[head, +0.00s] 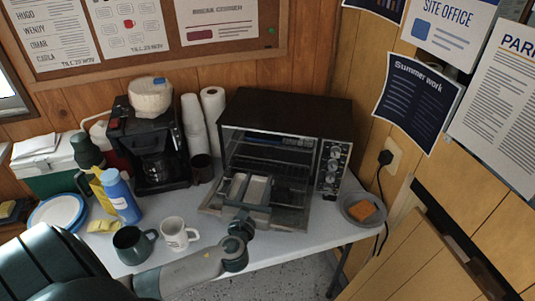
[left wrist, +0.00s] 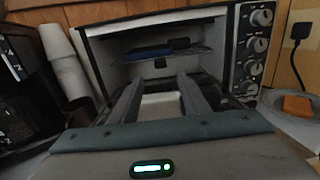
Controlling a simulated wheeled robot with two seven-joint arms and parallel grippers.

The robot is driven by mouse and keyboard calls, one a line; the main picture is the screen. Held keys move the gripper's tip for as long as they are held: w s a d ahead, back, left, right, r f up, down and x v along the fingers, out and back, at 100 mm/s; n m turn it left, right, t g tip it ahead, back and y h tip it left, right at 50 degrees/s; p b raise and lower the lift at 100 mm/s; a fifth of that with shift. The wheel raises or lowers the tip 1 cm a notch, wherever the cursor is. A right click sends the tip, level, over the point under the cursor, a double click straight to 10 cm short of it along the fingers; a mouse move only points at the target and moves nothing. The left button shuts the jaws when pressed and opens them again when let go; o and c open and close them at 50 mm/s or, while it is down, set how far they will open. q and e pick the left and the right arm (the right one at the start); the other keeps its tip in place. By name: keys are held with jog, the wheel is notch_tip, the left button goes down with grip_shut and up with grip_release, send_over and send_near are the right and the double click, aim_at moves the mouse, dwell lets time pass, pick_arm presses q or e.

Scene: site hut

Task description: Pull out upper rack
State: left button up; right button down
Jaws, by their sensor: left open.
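The black toaster oven (head: 290,112) stands on the table with its door (head: 212,203) folded down. Its upper rack (head: 270,143) is inside the cavity; in the left wrist view the rack (left wrist: 197,50) shows as a thin shelf with a dark blue item (left wrist: 148,52) on it. My left gripper (head: 253,178) is above the open door, in front of the cavity. Its two fingers are apart with nothing held between them, pointing into the oven below the rack's level in the left wrist view (left wrist: 160,80). My right gripper is not in view.
A coffee maker (head: 150,140) and cup stacks (head: 194,125) stand left of the oven. A white mug (head: 176,234), dark green mug (head: 131,246) and blue bottle (head: 121,197) stand near my left forearm. A grey plate (head: 355,213) with an orange sponge-like item lies right of the door.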

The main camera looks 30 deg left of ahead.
aim_at(268, 154)
pick_arm(q)
jog(key=x, duration=0.3)
jog(key=shift+w+r, duration=0.15)
jog(key=shift+w, duration=0.05)
jog(key=p+x, duration=0.1)
jog(key=x, duration=0.7)
jog(key=shift+a+p, duration=0.1)
jog(key=shift+p, duration=0.3)
jog(key=shift+x, duration=0.8)
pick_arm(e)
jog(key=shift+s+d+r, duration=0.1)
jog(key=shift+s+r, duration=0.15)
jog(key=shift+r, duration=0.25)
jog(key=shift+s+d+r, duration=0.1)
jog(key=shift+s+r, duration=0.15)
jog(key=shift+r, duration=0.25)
